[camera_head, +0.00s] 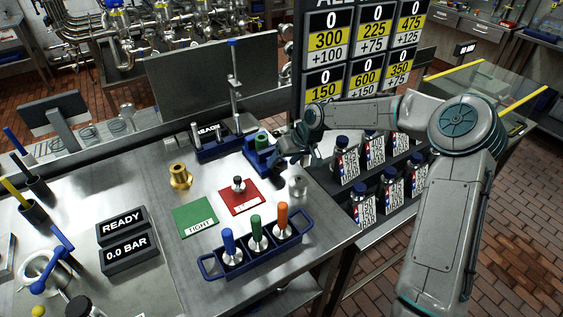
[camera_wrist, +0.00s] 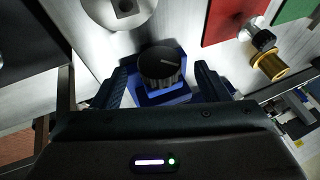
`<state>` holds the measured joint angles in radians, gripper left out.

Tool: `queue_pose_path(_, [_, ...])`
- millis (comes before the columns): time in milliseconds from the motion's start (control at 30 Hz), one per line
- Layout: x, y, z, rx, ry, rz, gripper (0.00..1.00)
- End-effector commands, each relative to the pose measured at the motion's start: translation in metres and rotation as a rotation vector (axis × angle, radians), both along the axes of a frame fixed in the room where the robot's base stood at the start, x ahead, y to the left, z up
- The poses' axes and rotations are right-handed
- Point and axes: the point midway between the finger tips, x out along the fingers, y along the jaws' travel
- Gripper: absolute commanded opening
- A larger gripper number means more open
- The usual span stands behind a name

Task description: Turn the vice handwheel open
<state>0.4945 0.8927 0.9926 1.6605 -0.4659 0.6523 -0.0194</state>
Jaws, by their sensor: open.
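The vice (camera_head: 256,154) is a blue block near the right edge of the steel bench, with a green-topped piece (camera_head: 262,138) on it. In the wrist view its handwheel (camera_wrist: 160,64) is a black ribbed knob with a pale mark, in front of the blue vice body (camera_wrist: 165,97). My gripper (camera_wrist: 162,72) is open, one finger on each side of the handwheel, with a visible gap on both sides. In the head view my gripper (camera_head: 281,158) is at the vice's right side and hides the handwheel.
A round metal piece (camera_head: 297,185) stands close to my gripper. A red mat (camera_head: 235,205) with a small knobbed part, a green mat (camera_head: 194,217), a brass fitting (camera_head: 180,176) and a blue tool rack (camera_head: 211,265) are on the bench. Labelled bottles (camera_head: 346,160) stand to the right below my arm.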

Motion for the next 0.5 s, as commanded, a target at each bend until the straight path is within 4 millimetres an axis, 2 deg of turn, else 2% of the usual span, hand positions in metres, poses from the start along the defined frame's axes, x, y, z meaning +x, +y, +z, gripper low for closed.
queue_pose_path(200, [0.003,0.010,-0.018,0.000,0.000,0.001,0.68])
queue_pose_path(500, [0.004,0.011,-0.021,-0.001,0.000,0.000,0.68])
